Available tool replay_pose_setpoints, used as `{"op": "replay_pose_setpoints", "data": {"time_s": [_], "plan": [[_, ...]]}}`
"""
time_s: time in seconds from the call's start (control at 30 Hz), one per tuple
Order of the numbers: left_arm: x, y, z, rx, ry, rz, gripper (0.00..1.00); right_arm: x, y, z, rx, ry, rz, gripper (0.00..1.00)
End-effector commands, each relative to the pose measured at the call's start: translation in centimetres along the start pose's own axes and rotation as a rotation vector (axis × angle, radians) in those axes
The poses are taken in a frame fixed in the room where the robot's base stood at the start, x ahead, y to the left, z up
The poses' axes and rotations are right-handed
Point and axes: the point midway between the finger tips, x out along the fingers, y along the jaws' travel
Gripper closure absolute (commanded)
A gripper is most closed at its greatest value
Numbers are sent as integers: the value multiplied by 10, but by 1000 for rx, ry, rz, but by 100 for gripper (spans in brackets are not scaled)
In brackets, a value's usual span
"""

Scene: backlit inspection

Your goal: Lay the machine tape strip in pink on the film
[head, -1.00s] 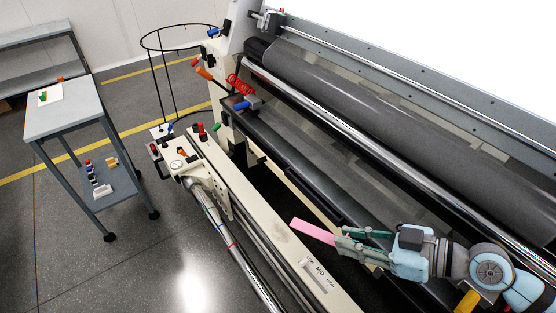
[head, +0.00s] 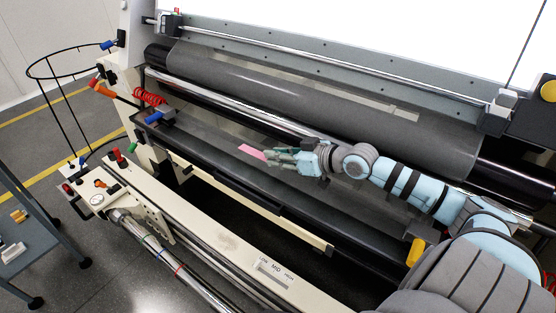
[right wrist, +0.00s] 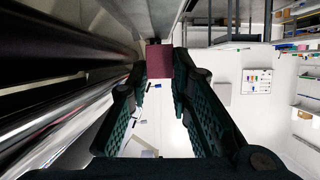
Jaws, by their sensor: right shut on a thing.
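The pink tape strip (head: 252,152) sticks out to the left from the fingertips of my right gripper (head: 271,157). The gripper is shut on its near end. In the head view they appear over the machine's dark front bed, below the chrome bar. In the right wrist view the strip (right wrist: 159,61) looks dark maroon between the fingertips (right wrist: 160,75). A wide grey roll of material (head: 320,100) spans the machine behind the gripper; I cannot tell the film's edges clearly. I cannot tell whether the strip touches anything. My left gripper is not in view.
A chrome bar (head: 220,105) runs along the rollers just behind my right gripper. A cream front rail (head: 215,238) lies in front, with a dark gap between. A red coiled hose (head: 149,97) and a blue handle (head: 153,118) are at the left end.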

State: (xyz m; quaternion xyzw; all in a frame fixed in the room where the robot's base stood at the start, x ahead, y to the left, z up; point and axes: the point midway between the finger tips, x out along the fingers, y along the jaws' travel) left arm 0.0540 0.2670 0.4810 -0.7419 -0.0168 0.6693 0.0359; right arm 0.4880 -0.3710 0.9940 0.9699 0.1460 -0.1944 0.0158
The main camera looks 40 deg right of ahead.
Motion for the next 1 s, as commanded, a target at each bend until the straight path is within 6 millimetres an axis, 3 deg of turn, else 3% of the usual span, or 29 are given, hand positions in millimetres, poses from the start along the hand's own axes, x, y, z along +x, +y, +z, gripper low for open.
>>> {"op": "replay_pose_setpoints", "data": {"time_s": [0.37, 0.8, 1.0], "plan": [[-6, -2, 1, 1, -3, -2, 100, -3, 1, -2, 15, 1, 0, 90], [47, 2, 8, 1, -4, -2, 100, 19, 2, 51, 15, 2, -1, 90], [49, 2, 8, 1, -5, -2, 100, 20, 2, 54, 14, 2, -1, 90]]}}
